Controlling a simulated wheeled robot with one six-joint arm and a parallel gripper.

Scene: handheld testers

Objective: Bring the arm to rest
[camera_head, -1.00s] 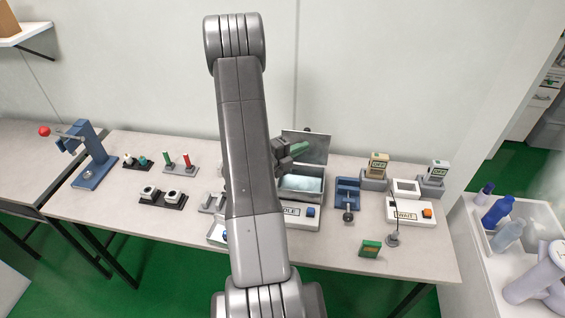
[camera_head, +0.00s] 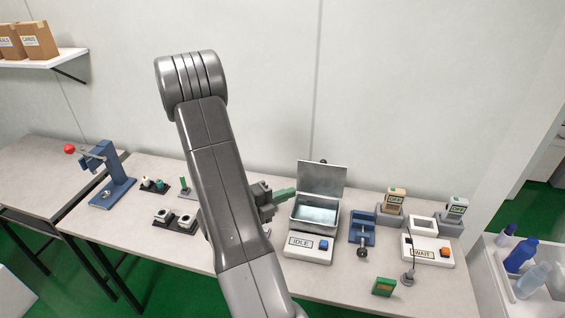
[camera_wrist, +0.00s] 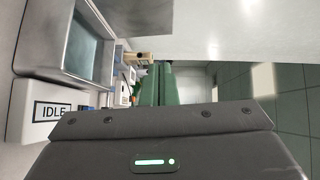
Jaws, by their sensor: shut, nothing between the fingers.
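My grey arm rises from the bottom middle of the head view and bends at a rounded elbow in front of the wall. My gripper (camera_head: 284,194) has green fingers that are shut and empty. It is just left of the open metal-lidded box of the IDLE tester (camera_head: 308,247). In the wrist view the green fingers (camera_wrist: 156,88) are close together beyond the dark gripper body, with the tester box (camera_wrist: 62,45) at the upper left. My arm hides part of the table's left middle.
The grey table (camera_head: 330,277) holds a blue press with a red knob (camera_head: 114,180), black socket blocks (camera_head: 176,218), a blue clamp fixture (camera_head: 362,229), the WAIT unit (camera_head: 428,250), two small handheld testers (camera_head: 396,200) and a green block (camera_head: 383,287). A bin of bottles (camera_head: 500,275) stands at the right.

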